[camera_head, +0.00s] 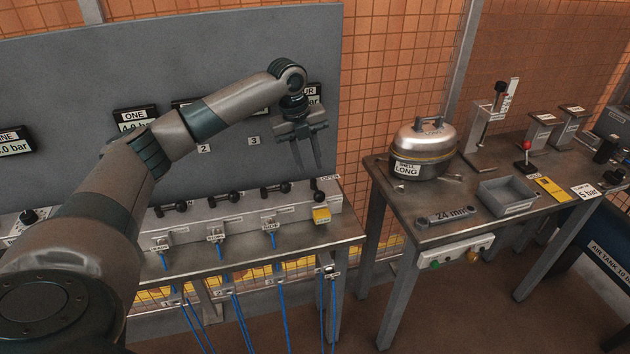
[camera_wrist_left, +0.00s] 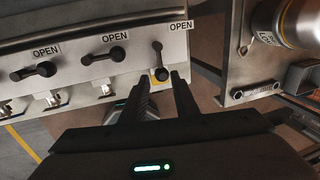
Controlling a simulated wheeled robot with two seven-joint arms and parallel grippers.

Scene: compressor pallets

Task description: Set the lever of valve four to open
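The lever of valve four (camera_head: 318,190) is a black handle at the right end of the grey valve box. In the left wrist view the lever (camera_wrist_left: 159,58) points up the picture, with its knob left of an OPEN label (camera_wrist_left: 181,25). A yellow tag (camera_head: 321,214) hangs below it. My left gripper (camera_head: 308,170) hangs fingers down just above and behind this lever, its fingers apart and empty. In the left wrist view its fingertips (camera_wrist_left: 157,80) lie close to the lever's lower end; I cannot tell whether they touch. My right gripper is not in view.
Three other levers (camera_head: 275,189) lie sideways along the box to the left. A grey panel (camera_head: 260,50) with pressure displays stands behind. A metal table (camera_head: 400,205) on the right holds a pot-like vessel (camera_head: 423,148), a wrench (camera_head: 445,217) and a tray (camera_head: 507,194).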

